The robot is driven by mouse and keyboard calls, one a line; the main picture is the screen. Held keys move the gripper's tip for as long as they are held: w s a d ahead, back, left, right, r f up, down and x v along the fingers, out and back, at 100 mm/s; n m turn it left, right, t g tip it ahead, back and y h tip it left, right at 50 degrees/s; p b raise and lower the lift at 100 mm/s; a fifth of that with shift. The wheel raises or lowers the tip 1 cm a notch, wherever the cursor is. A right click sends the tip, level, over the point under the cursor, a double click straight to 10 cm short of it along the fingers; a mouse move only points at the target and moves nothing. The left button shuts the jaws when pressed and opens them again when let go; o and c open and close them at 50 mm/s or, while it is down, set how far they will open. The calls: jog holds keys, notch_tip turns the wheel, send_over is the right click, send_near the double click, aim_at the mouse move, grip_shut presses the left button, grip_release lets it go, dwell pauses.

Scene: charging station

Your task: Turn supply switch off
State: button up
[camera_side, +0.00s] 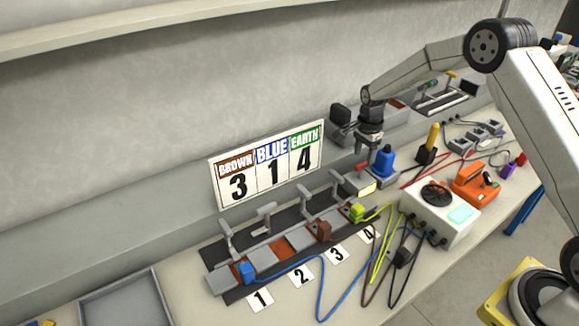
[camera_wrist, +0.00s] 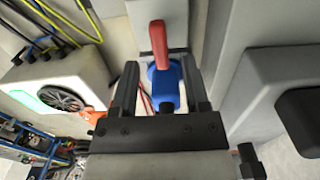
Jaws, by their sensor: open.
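A red lever (camera_wrist: 158,38) on a grey mount, apparently the supply switch, shows beyond my fingertips in the wrist view. Its red tip also shows in the side view (camera_side: 361,166). A blue knob-like part (camera_wrist: 165,88) lies between my fingers in the wrist view, nearer than the lever. A blue part (camera_side: 384,161) stands just right of the red tip in the side view. My gripper (camera_wrist: 159,64) is open and empty, its fingers either side of the blue part. In the side view my gripper (camera_side: 367,148) hangs just above the red and blue parts. I cannot tell whether it touches them.
A number board (camera_side: 267,165) reading 3, 1, 4 leans at the wall. A terminal row with levers (camera_side: 287,246) lies in front. A white meter box (camera_side: 440,213) and an orange device (camera_side: 474,186) stand to the right. Loose cables cross the bench front.

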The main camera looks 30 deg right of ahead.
aim_at(362, 163)
jog(key=shift+f, duration=1.5)
grip_shut()
